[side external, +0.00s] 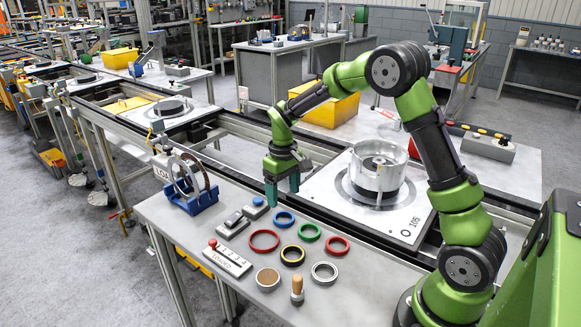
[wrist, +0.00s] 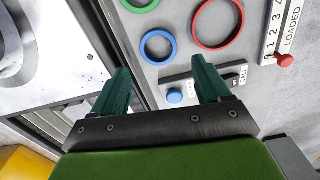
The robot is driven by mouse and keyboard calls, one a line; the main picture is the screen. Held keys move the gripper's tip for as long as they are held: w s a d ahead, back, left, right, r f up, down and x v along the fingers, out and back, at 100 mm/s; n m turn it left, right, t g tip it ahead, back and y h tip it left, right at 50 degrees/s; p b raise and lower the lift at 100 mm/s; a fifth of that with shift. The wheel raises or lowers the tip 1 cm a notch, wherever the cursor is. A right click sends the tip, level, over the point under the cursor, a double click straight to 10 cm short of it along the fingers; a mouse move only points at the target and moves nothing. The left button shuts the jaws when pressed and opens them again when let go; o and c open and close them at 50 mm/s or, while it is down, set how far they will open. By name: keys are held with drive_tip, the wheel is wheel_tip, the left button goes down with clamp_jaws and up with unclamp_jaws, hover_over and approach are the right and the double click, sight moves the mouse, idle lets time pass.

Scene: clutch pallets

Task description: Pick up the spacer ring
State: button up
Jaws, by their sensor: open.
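Several rings lie flat on the grey bench. They are a blue ring (side external: 275,219), a green ring (side external: 299,232), a large red ring (side external: 249,241), a smaller red ring (side external: 327,245), a black and yellow ring (side external: 282,255) and a metal ring (side external: 314,272). I cannot tell which is the spacer ring. My gripper (side external: 282,195) is open and empty above the bench's back edge, close to the blue ring. In the wrist view the blue ring (wrist: 142,46) shows just beyond the fingertips, with the green ring (wrist: 139,10) and large red ring (wrist: 194,24) farther off.
A pallet (side external: 412,222) with a round metal housing (side external: 379,165) stands behind the bench. A blue rack (side external: 192,203) holds upright rings at left. Switch boxes (side external: 233,224), a LOADED counter plate (side external: 227,260), a brown disc (side external: 268,278) and a wooden-handled tool (side external: 297,287) surround the rings.

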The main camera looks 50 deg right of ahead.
sight(284, 221)
drive_tip(key=f, duration=0.7)
drive_tip(key=shift+d+f, duration=0.2)
drive_tip(key=shift+f, duration=0.2)
drive_tip(key=c, duration=0.8)
drive_tip(key=shift+w, duration=0.1)
drive_tip(key=shift+r, duration=0.2)
